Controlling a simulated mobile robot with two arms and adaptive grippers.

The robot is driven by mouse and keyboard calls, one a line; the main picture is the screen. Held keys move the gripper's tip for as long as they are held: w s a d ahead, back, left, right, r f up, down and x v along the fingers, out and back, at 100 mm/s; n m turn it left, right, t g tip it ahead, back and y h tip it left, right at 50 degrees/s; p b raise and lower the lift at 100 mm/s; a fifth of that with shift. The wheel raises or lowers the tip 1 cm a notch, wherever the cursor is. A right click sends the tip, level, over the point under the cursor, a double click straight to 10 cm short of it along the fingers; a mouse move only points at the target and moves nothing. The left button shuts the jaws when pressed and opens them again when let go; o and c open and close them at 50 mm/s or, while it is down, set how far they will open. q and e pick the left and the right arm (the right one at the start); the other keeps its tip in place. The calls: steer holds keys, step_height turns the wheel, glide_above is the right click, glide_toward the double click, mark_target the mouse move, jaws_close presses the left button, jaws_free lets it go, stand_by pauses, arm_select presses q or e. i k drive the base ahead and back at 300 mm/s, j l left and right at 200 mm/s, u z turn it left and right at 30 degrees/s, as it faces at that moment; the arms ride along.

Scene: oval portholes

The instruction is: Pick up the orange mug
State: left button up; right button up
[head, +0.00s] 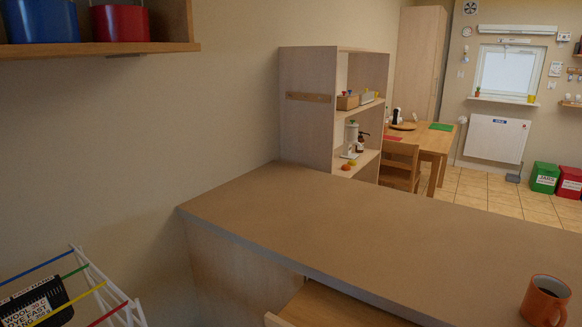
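The orange mug (544,303) stands upright on the brown countertop (380,225), at the lower right of the head view near the counter's front edge. Its opening faces up and its lower part is close to the bottom of the picture. Neither of my grippers shows in the head view, so nothing is seen touching the mug.
The countertop is otherwise bare. A wooden chair (335,308) stands against its front side. A drying rack (95,285) is at the lower left. A shelf (120,48) with blue and red pots hangs upper left. A shelf unit (308,110) stands behind the counter.

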mark_target(547, 299)
steer(key=z, duration=1.55)
